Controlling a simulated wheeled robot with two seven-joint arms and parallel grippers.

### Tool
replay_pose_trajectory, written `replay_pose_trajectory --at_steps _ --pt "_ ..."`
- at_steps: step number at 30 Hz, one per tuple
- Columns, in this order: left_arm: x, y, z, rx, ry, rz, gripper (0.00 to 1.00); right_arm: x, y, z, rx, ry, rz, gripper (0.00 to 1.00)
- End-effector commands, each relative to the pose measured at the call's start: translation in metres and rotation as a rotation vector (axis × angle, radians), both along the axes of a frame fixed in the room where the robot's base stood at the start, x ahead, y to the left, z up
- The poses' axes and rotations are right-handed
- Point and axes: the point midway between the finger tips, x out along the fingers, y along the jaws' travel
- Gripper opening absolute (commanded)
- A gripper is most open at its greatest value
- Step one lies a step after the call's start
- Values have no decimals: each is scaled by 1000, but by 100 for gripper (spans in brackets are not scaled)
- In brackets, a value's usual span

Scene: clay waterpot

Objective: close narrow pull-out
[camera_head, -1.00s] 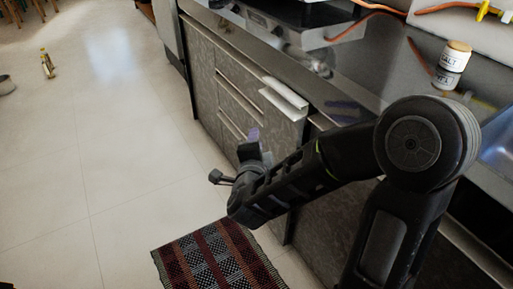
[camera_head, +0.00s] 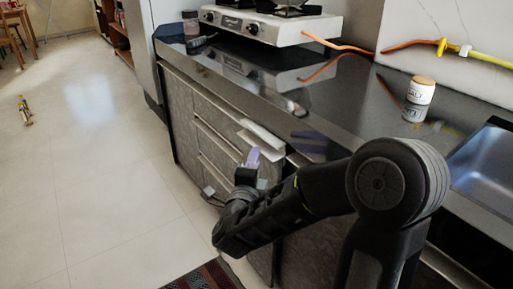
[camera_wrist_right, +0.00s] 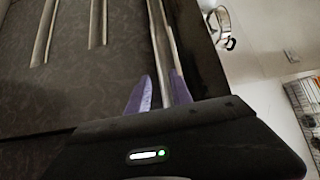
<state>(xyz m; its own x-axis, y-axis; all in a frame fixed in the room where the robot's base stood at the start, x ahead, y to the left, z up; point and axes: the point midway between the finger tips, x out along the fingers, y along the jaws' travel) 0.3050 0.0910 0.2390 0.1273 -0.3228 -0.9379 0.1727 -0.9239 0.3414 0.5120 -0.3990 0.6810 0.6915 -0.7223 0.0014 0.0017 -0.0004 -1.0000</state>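The narrow pull-out is a dark patterned cabinet front with a pale handle bar (camera_head: 262,140) along its top, just below the counter edge. It appears to stand out a little from the row; how far is hard to tell. My right gripper (camera_head: 234,174) is in front of it, just below the handle. In the right wrist view its two purple fingertips (camera_wrist_right: 159,92) are apart. A long metal handle bar (camera_wrist_right: 163,45) runs down into the space between them; I cannot tell whether they touch it. My left gripper is not in view.
Drawers with metal handles (camera_head: 215,135) are left of the pull-out. The counter above holds a gas stove (camera_head: 262,25) and a salt jar (camera_head: 420,91), with a sink (camera_head: 488,165) at right.

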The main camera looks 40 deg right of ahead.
Motion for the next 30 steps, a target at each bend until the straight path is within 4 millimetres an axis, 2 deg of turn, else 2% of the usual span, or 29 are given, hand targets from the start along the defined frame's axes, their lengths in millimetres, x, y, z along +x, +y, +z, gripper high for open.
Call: replay_pose_trajectory --at_steps 1,3,6,16,26,30 --pt "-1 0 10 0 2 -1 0 5 -7 3 2 4 -3 26" --pt "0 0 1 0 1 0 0 12 -14 -2 1 -1 -4 26" --pt "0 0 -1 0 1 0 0 19 -20 -2 0 0 -1 26" --pt "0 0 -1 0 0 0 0 22 -23 -1 0 1 0 26" --pt "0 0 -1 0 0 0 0 22 -23 0 0 0 0 0" --pt "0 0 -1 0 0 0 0 22 -23 0 0 0 0 0"
